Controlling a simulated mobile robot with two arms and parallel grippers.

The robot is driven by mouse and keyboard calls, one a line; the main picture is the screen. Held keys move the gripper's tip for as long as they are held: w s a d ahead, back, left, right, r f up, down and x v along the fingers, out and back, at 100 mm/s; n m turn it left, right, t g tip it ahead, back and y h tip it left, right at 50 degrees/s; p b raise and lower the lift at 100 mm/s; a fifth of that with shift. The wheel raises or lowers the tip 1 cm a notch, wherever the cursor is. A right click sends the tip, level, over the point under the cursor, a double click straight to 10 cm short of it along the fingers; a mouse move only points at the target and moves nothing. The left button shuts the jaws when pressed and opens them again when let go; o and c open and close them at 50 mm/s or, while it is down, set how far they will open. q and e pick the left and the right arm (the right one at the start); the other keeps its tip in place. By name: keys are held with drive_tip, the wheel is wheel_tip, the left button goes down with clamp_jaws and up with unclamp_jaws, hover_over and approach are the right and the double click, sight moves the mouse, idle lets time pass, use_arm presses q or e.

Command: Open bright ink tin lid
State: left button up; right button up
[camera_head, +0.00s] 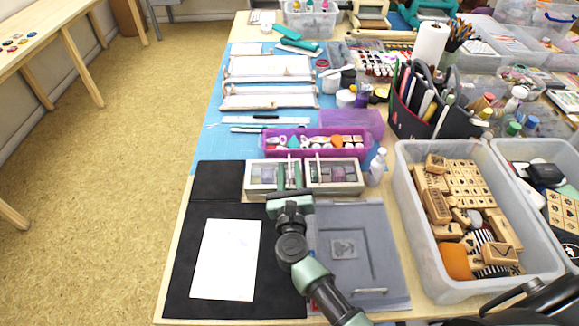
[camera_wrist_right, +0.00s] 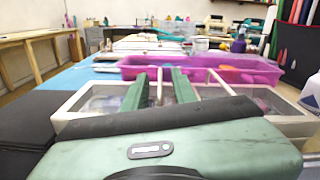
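Two pale ink tins stand side by side, the left tin (camera_head: 258,190) and the right tin (camera_head: 351,185). Dark and muted ink colours show inside; I cannot tell which is the bright one. Thin white upright strips show at the tins, one at the left tin (camera_wrist_right: 160,84) and one at the right tin (camera_head: 318,165). My right gripper (camera_head: 289,168) is over the right part of the left tin. Its green fingers (camera_wrist_right: 158,88) are apart, with the left strip seen between them; contact cannot be told. My left gripper is not in view.
A purple tray (camera_head: 267,151) lies just behind the tins, and a small white bottle (camera_head: 376,166) stands at their right. A clear bin (camera_head: 408,190) of wooden stamps is further right. White paper (camera_head: 226,262) on a black mat and a grey-blue platform (camera_head: 385,245) lie in front.

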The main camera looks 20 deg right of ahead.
drive_tip(key=shift+w+d, duration=0.15)
drive_tip(key=shift+w, duration=0.3)
clamp_jaws()
idle(1.1)
